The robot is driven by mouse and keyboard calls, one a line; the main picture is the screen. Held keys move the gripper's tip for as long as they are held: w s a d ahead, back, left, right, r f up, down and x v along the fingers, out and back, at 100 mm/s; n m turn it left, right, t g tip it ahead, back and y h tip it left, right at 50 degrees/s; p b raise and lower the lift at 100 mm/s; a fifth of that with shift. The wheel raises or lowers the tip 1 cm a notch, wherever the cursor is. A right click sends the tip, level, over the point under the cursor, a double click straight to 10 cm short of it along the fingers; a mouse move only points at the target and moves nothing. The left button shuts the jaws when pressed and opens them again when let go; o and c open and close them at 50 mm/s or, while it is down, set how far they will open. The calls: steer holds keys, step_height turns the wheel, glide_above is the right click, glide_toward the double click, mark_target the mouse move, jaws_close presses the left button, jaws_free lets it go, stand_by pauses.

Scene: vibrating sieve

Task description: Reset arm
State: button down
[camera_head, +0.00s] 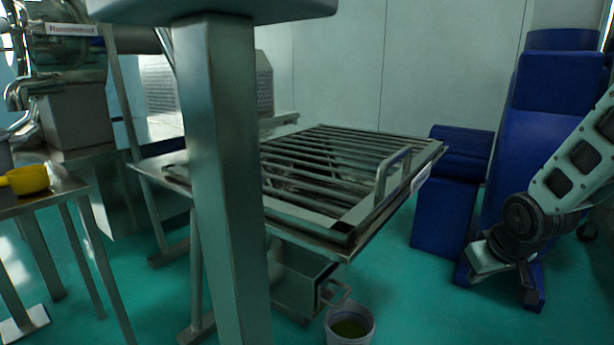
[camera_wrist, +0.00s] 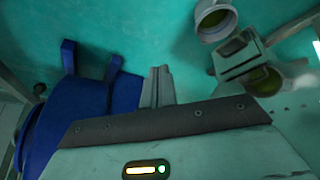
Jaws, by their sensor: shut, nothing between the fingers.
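My arm (camera_head: 575,175) hangs at the right of the head view, over the floor and in front of a blue structure. Its end is bent down, to the right of the sieve and apart from it. In the wrist view my gripper (camera_wrist: 158,72) shows two grey fingers close together, with nothing between them. The vibrating sieve (camera_head: 335,165) is a metal table with a barred top and a raised handle at its front right corner.
Blue structures (camera_head: 555,120) stand near my arm. A metal box (camera_head: 305,280) sits under the sieve, beside a bucket (camera_head: 350,328) on the floor. A steel post (camera_head: 225,180) blocks part of the view. A yellow scoop (camera_head: 28,180) lies on the left table.

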steer(key=s+a+r+m+g, duration=0.1)
steer(key=s+r+m+g, duration=0.15)
steer(key=s, duration=1.15)
steer(key=s+a+r+n+g+p, duration=0.1)
steer(key=s+a+r+n+p, duration=0.3)
steer(key=s+a+r+p, duration=0.45)
steer(key=s+a+r+n+g+p, duration=0.2)
steer(key=s+a+r+n+p, duration=0.4)
steer(key=a+r, duration=0.4)
step_height(320, 180, up, 35)
steer(key=w+m+p, duration=0.1)
steer(key=p, duration=3.6)
steer(key=shift+w+r+m+y, duration=0.2)
steer(key=shift+m+y, duration=0.15)
steer(key=shift+y, duration=0.05)
